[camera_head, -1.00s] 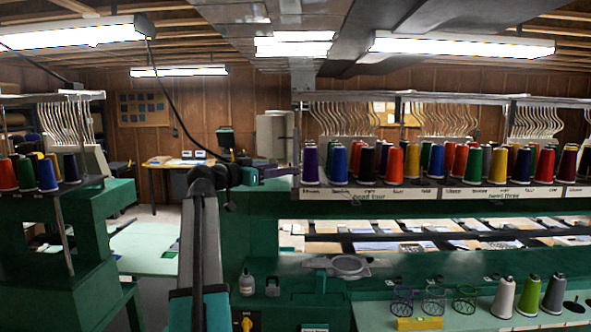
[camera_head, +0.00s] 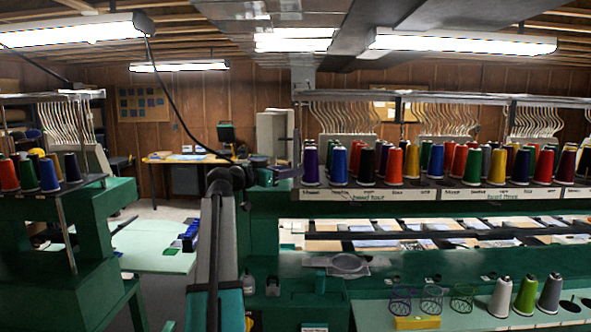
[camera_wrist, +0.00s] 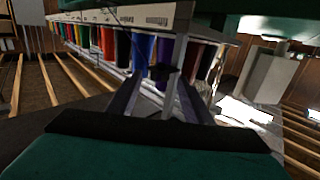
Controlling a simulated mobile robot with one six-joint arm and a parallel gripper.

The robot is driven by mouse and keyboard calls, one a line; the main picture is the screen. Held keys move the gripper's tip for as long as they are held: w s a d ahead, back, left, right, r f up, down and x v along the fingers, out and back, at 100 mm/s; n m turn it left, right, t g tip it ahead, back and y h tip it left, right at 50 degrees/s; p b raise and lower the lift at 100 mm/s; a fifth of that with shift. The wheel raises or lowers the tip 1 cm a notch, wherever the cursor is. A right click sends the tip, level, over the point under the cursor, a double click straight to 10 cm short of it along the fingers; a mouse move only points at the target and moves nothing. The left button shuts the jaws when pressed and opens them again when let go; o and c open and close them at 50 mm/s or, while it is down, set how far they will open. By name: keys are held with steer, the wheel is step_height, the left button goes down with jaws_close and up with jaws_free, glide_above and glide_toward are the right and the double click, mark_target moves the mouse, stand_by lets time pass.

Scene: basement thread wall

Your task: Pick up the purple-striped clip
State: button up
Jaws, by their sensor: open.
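I cannot make out a purple-striped clip in either view. My gripper (camera_head: 290,172) is raised at the left end of the thread rack, pointing right. In the wrist view its two fingers (camera_wrist: 160,102) are apart, with nothing visible held between them. The wrist picture looks tipped over, with the coloured thread cones beyond the fingers. Several small dark and blue items (camera_head: 190,236) lie at the right edge of the pale green table (camera_head: 150,255) at left; they are too small to identify.
A long rack of thread cones (camera_head: 405,163) runs along the right. Below it, purple, grey and green wire baskets (camera_head: 432,299), a yellow block (camera_head: 416,323) and white, green and grey cones (camera_head: 526,296) stand on a ledge.

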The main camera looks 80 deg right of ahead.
steer(key=shift+c, duration=0.5)
steer(key=c, duration=1)
jaws_close()
